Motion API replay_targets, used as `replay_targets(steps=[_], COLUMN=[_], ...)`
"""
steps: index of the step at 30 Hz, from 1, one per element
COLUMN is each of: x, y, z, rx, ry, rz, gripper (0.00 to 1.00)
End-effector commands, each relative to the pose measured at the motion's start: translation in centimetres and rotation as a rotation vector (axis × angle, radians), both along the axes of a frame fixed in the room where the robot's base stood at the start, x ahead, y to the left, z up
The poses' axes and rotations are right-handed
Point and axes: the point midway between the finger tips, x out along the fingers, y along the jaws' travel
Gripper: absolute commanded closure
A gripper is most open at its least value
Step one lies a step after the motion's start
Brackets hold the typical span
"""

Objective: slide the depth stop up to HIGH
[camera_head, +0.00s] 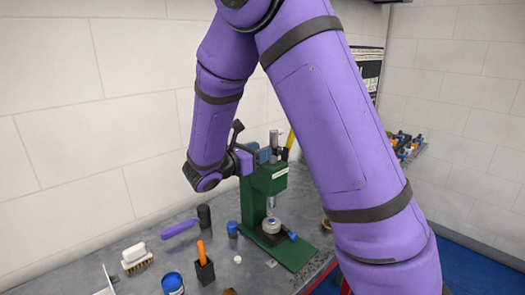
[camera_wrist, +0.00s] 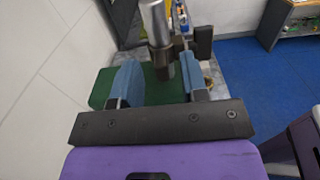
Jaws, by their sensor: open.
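The green arbor press (camera_head: 262,200) stands on the bench, with a round pale part (camera_head: 271,225) on its base. My gripper (camera_head: 264,155) is at the top of the press. In the wrist view my gripper (camera_wrist: 161,80) is open, with its two blue fingers apart over the green press top (camera_wrist: 160,93). A silver cylinder (camera_wrist: 155,22) with a dark lower piece (camera_wrist: 163,66) stands between and just beyond the fingers. A black block (camera_wrist: 203,42) sits right of it. I cannot tell which of these is the depth stop, and no HIGH mark is readable.
On the bench left of the press are a purple-handled mallet (camera_head: 180,228), a brush (camera_head: 136,260), a blue-lidded jar (camera_head: 172,283) and a black holder with an orange handle (camera_head: 204,268). A white wall is close behind. A side shelf (camera_head: 405,150) holds small parts.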

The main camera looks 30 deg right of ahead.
Motion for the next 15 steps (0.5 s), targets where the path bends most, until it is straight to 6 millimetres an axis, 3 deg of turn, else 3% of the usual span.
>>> replay_targets(steps=[6, 15], x=[0.3, 0.3], y=[-1.4, -1.6], z=[0.0, 0.0], rx=[0.0, 0.0], ry=[0.0, 0.0], rz=[-0.001, 0.0], gripper=[0.6, 0.62])
